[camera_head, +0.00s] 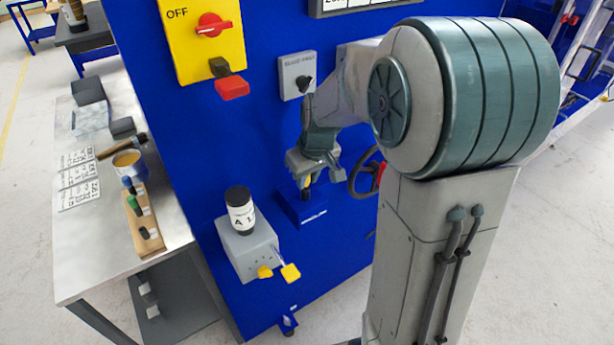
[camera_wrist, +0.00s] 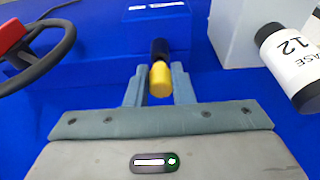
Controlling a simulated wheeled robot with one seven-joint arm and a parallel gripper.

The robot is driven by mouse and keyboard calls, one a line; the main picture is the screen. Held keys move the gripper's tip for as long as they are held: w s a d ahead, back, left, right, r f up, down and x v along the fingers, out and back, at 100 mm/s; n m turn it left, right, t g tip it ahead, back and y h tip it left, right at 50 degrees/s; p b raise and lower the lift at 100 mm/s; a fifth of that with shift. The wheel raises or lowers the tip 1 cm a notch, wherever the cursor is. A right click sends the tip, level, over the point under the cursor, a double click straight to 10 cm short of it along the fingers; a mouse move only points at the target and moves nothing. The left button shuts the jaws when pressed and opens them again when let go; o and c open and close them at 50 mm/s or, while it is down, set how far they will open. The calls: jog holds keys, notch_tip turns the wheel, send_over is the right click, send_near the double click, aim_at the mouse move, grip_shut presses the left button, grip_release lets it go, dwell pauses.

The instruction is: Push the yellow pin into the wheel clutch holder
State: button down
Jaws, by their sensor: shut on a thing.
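My gripper (camera_head: 306,180) is shut on the yellow pin (camera_wrist: 160,80), which sits between its two fingers in the wrist view. The pin has a yellow near end and a black part beyond it. In the head view a bit of yellow shows just under the gripper. A blue block with a white label (camera_head: 312,216), which looks like the holder, is on the blue panel directly below the gripper. The block (camera_wrist: 110,45) also shows in the wrist view, with the black part reaching toward it. I cannot tell whether the pin's tip is inside.
A black handwheel with a red part (camera_head: 366,178) is right of the gripper; it also shows in the wrist view (camera_wrist: 42,50). A grey box (camera_head: 245,256) bears a black labelled bottle (camera_head: 240,212) and yellow tabs. A worktable (camera_head: 85,245) stands left.

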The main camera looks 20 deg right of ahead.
aim_at(308, 177)
jog(key=shift+f+b, duration=0.5)
jog(key=shift+f, duration=0.15)
jog(key=c, duration=1.2)
grip_release()
jog(key=shift+o, duration=0.2)
jog(key=shift+r, duration=0.15)
jog(key=shift+w+p+v, duration=0.2)
jog(key=shift+p+v, duration=0.5)
jog(key=shift+v, duration=0.25)
jog(key=shift+w+p+v, duration=0.25)
jog(key=shift+p+v, duration=0.4)
jog(key=shift+v, duration=0.3)
jog(key=shift+w+p+v, duration=0.2)
jog(key=shift+p+v, duration=0.5)
jog(key=shift+v, duration=0.25)
jog(key=shift+a+r, duration=0.2)
jog(key=a+b+v, duration=0.1)
jog(key=v, duration=1.2)
jog(key=s+f+m, duration=0.1)
jog(key=s+f, duration=0.3)
jog(key=s, duration=0.4)
jog(key=s+f+m, duration=0.2)
jog(key=s+f, duration=0.3)
jog(key=s, duration=0.4)
jog(key=shift+s+a+m+t+h, duration=0.2)
jog(key=shift+m+t+h, duration=0.1)
jog(key=shift+t+h, duration=0.1)
